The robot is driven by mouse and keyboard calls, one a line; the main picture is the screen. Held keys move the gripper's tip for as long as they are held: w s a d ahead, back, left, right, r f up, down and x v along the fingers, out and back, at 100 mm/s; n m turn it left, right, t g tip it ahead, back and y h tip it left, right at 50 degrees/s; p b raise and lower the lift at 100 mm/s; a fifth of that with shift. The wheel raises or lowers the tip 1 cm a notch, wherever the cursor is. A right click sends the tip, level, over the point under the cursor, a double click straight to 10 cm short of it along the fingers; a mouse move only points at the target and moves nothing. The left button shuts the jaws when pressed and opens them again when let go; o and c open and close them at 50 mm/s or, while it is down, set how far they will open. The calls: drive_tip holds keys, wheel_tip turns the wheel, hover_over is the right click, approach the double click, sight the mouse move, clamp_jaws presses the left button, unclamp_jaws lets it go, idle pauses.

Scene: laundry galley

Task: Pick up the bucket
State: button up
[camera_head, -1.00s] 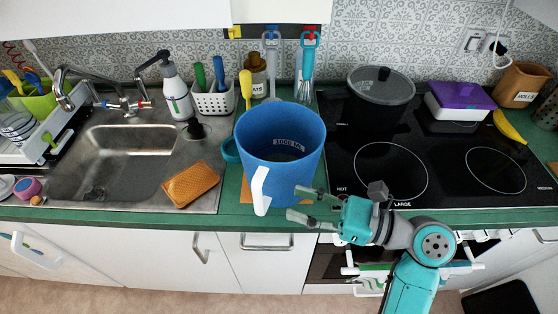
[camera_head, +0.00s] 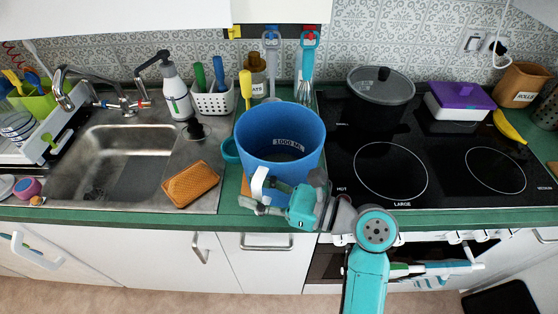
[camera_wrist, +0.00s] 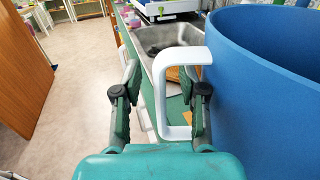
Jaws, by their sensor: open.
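The bucket (camera_head: 285,145) is large and blue, marked "1000 ML", and stands upright on the green counter between the sink and the hob. Its white handle (camera_head: 259,183) faces the front edge. My gripper (camera_head: 255,197) is at the handle, low in front of the bucket. In the wrist view, my gripper (camera_wrist: 162,85) is open, with one dark finger on each side of the white handle (camera_wrist: 160,92). The right finger is in the gap between the handle and the blue wall (camera_wrist: 260,100). Whether either finger touches the handle cannot be told.
An orange sponge (camera_head: 191,184) lies left of the bucket, by the sink (camera_head: 120,165). A black pot (camera_head: 380,92) and a purple-lidded box (camera_head: 461,100) stand on the hob (camera_head: 430,165). A utensil basket (camera_head: 213,102), yellow-handled tool (camera_head: 246,88) and jar (camera_head: 257,75) are behind.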

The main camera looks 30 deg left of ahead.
clamp_jaws()
drive_tip(key=shift+r, duration=0.1)
